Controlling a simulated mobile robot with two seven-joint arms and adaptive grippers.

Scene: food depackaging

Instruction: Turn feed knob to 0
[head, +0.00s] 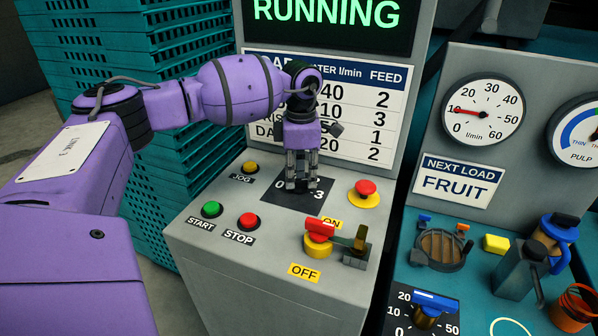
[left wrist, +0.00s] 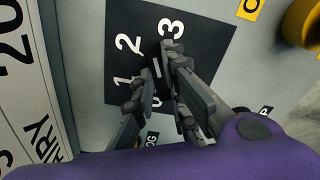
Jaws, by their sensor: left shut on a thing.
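The feed knob (left wrist: 157,68) is a small black knob with a white mark, on a black dial plate (left wrist: 205,45) numbered 0 to 3. In the left wrist view the 1, 2 and 3 show clearly, and the 0 is partly hidden by a finger. The number the mark points at is hard to tell. The plate also shows in the head view (head: 275,205), on the grey console top. My left gripper (head: 301,186) points down over the plate, and it also shows in the left wrist view (left wrist: 160,85). It is shut on the knob. My right gripper is out of view.
A green START button (head: 211,209), a red STOP button (head: 248,221) and a yellow JOG button (head: 250,168) surround the plate. A red mushroom button (head: 366,188) and a red-handled ON/OFF switch (head: 320,230) are to the right. The screen (head: 325,22) reads RUNNING.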

